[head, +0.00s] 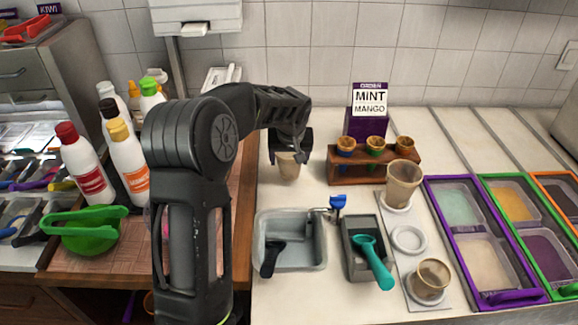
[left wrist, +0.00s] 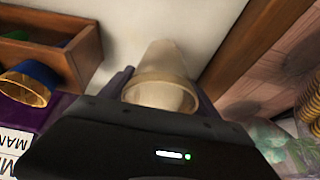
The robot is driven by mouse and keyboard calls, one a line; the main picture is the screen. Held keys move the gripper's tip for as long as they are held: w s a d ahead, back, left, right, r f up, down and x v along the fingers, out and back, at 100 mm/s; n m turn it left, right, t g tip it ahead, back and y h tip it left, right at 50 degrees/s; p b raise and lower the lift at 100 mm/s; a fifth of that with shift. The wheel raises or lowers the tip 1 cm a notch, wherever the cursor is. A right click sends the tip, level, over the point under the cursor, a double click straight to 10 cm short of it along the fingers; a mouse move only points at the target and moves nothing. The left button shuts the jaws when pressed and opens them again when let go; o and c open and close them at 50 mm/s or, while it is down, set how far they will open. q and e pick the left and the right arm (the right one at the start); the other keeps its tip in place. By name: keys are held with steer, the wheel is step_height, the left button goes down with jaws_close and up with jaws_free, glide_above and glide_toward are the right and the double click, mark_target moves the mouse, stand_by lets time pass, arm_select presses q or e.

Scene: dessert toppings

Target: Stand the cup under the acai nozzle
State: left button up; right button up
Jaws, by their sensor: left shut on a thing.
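A small beige cup (head: 288,170) is held between the fingers of my left gripper (head: 290,150), at the back left of the white counter. In the left wrist view the cup (left wrist: 160,92) sits between the two dark fingers of my gripper (left wrist: 163,88), its wide rim towards the camera. I cannot tell whether its base touches the counter. A white wall-mounted machine (head: 196,16) with a small spout-like part (head: 195,29) is at the top, left of the cup; no acai label is readable. My right gripper is out of view.
A wooden rack (head: 340,171) with several cones stands right of the cup, before a MINT MANGO sign (head: 369,98). Two more cups (head: 402,184) (head: 430,280) stand on a pale strip. Bottles (head: 86,165) are at left; a grey basin (head: 308,248) is in front.

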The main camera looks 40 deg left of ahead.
mark_target(290, 160)
arm_select(q)
step_height(290, 160, down, 3)
steer(key=shift+f, duration=0.1)
steer(key=shift+f, duration=0.15)
steer(key=o, duration=1.3)
steer(key=shift+r, duration=0.3)
steer(key=b+v, duration=0.1)
steer(key=v, duration=1.1)
steer(key=shift+f, duration=0.1)
steer(key=shift+o, duration=0.6)
